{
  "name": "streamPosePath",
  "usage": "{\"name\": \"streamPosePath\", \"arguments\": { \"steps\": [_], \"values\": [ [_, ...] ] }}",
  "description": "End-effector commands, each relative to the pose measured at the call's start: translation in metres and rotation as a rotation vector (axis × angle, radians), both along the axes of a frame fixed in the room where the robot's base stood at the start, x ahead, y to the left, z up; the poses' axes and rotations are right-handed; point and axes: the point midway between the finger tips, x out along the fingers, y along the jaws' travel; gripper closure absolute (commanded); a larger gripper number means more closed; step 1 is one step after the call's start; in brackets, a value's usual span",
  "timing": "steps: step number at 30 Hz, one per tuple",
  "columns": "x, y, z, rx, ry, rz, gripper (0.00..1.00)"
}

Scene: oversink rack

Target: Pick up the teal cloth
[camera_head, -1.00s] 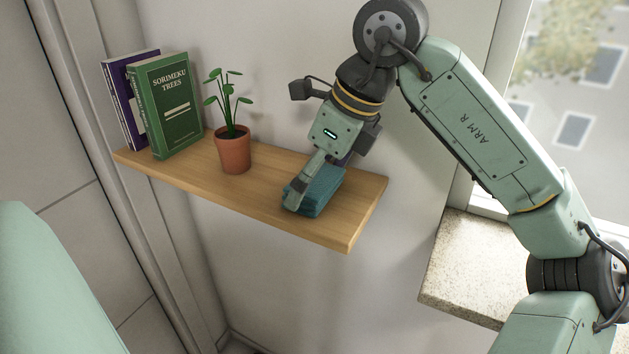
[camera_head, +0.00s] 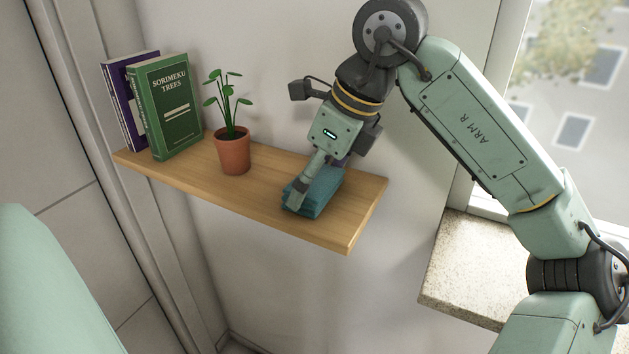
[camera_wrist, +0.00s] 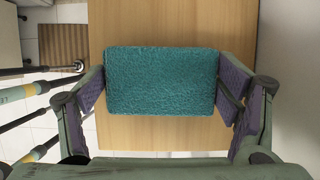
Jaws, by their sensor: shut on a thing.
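The teal cloth (camera_head: 319,190) is a folded, thick block lying on the wooden shelf (camera_head: 263,203), towards its right end. In the wrist view the cloth (camera_wrist: 161,80) fills the middle, with its textured top facing me. My gripper (camera_wrist: 166,88) has one purple-padded finger at each side of the cloth, and both press against its left and right edges. In the head view my gripper (camera_head: 318,187) points down at the cloth, and its near finger covers part of it. The cloth appears to rest on the shelf.
A potted plant (camera_head: 233,153) stands on the shelf left of my gripper. A green book (camera_head: 168,105) and a purple book (camera_head: 119,100) stand at the shelf's left end. The wall is close behind. A speckled counter (camera_head: 468,265) lies to the right below the window.

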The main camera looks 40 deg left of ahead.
Motion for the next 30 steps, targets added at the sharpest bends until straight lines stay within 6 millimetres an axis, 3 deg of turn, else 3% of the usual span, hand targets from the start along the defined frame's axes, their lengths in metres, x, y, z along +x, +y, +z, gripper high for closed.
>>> {"name": "streamPosePath", "arguments": {
  "steps": [5,12,24,30],
  "values": [
    [0.0,0.0,0.008,0.0,-0.001,0.0,0.39],
    [-0.002,0.001,0.035,0.001,-0.004,-0.001,0.39],
    [-0.106,-0.002,0.04,0.0,-0.007,0.003,0.39],
    [-0.143,-0.003,0.046,0.001,-0.003,0.002,0.39]
  ]
}}
